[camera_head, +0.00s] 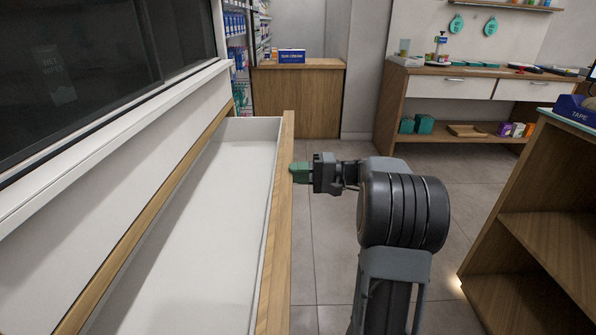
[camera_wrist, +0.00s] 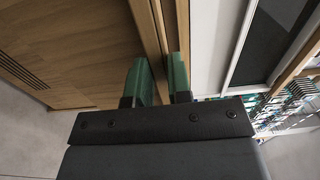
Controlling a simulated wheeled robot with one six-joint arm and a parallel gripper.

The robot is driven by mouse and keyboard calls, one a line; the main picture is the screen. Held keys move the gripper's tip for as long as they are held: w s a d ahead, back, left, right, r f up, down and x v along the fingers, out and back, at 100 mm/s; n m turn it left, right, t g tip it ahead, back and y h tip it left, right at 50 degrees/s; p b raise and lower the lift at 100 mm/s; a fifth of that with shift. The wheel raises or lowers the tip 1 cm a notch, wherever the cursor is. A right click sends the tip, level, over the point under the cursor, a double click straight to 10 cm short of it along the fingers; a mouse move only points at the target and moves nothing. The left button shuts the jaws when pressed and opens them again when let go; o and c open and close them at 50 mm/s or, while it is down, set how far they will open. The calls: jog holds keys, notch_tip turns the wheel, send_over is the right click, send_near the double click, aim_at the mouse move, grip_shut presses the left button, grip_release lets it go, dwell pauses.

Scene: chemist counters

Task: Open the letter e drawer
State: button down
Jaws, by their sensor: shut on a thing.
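A long drawer (camera_head: 278,220) stands pulled out on the left in the head view, with a wooden front and an empty white inside. No letter shows on it from here. My gripper (camera_head: 299,172) is at the outer side of the wooden front, near its far end. In the wrist view the green fingers of my gripper (camera_wrist: 162,80) are at the drawer's wooden front (camera_wrist: 158,30), shut on a part of it. The exact part gripped, handle or edge, is hidden.
A dark window (camera_head: 90,60) and white sill are above the drawer at left. A wooden shelf unit (camera_head: 545,235) stands at the right. A wooden counter (camera_head: 297,95) and a white-drawered counter (camera_head: 465,85) stand at the back. Clear tiled floor (camera_head: 330,250) lies between.

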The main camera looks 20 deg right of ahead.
jog(key=shift+s+f, duration=0.15)
jog(key=c, duration=1.1)
grip_release()
jog(key=shift+d, duration=0.1)
jog(key=shift+o, duration=0.2)
jog(key=p+v, duration=0.3)
jog(key=v, duration=1)
jog(key=shift+d, duration=0.4)
jog(key=shift+s, duration=0.15)
